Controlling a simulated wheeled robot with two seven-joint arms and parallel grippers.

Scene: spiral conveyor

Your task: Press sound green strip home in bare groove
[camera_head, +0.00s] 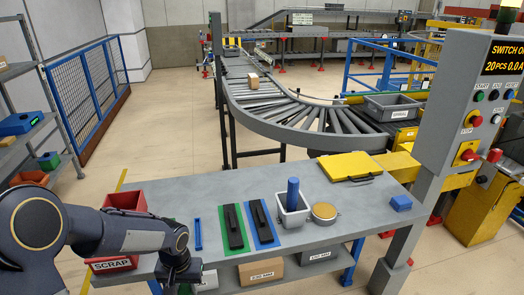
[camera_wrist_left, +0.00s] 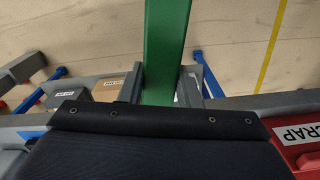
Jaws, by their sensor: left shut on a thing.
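My left gripper (camera_wrist_left: 168,88) is shut on a green strip (camera_wrist_left: 167,45), which runs up out of the left wrist view. In the head view my left gripper (camera_head: 180,268) is at the table's front edge, beside the red scrap bin; its fingertips and the strip are hard to make out there. A long black block (camera_head: 235,227) lies on a green mat (camera_head: 224,243), and a similar black block (camera_head: 260,221) lies on a blue mat (camera_head: 270,237). Their grooves are too small to read. My right gripper is in neither view.
The red scrap bin (camera_head: 126,199) stands at the table's left end. A blue strip (camera_head: 198,234) lies left of the green mat. Right of the mats are a grey container (camera_head: 293,216) holding a blue cylinder, a round tin (camera_head: 324,211), a yellow case (camera_head: 350,166) and a blue block (camera_head: 401,203).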

